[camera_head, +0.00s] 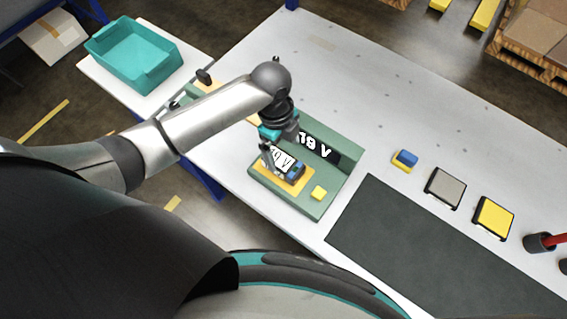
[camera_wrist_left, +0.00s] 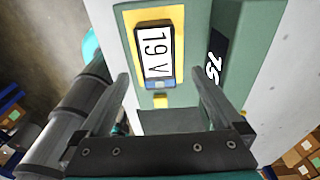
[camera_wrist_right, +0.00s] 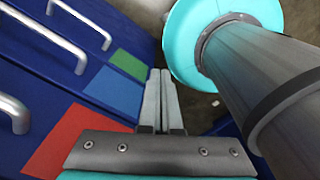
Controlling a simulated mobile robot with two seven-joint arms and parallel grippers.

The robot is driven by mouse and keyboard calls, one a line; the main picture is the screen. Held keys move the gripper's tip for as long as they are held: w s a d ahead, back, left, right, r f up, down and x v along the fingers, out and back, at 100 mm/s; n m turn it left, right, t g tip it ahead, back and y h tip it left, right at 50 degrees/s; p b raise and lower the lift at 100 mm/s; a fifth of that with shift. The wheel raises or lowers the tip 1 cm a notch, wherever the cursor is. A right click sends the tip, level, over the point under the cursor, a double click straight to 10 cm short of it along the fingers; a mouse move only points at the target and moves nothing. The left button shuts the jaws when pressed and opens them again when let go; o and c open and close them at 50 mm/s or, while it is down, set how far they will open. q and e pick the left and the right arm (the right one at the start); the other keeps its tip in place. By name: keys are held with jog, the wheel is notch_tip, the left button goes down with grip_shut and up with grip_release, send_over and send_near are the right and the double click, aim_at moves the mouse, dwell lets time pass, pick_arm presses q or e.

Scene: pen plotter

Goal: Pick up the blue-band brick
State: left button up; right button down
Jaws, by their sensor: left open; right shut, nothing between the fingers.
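The blue-band brick (camera_head: 295,173) is a black block with a large white label and a blue band at one end. It lies on a yellow pad on the green fixture (camera_head: 322,207). In the left wrist view, the brick (camera_wrist_left: 153,45) reads "19 V", with the blue band at its lower end. My left gripper (camera_head: 277,154) is open and points down over the brick, partly covering it in the head view. In the left wrist view, its fingers (camera_wrist_left: 160,76) stand apart on either side of the line to the brick. My right gripper (camera_wrist_right: 158,72) is shut and empty, away from the table.
A black panel with white characters (camera_head: 335,153) stands beside the brick. A small yellow block (camera_head: 318,192) is on the fixture. A dark mat (camera_head: 430,245), a blue-and-yellow block (camera_head: 405,159), a grey pad (camera_head: 445,187) and a yellow pad (camera_head: 493,217) lie rightward. A teal bin (camera_head: 135,55) stands left.

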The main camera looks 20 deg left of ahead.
aim_at(283, 161)
pick_arm(q)
notch_tip(283, 161, down, 2)
jog(key=shift+f, duration=0.1)
jog(key=f, duration=0.2)
jog(key=f+b, duration=0.1)
jog(key=f, duration=0.1)
jog(key=shift+s+f, duration=0.2)
jog(key=shift+f, duration=0.05)
pick_arm(e)
jog(key=shift+w+a+f, duration=0.1)
jog(key=shift+w+f, duration=0.45)
jog(key=shift+w, duration=0.25)
pick_arm(q)
jog(key=shift+c, duration=1.3)
grip_shut()
pick_arm(e)
jog(key=shift+s, duration=0.15)
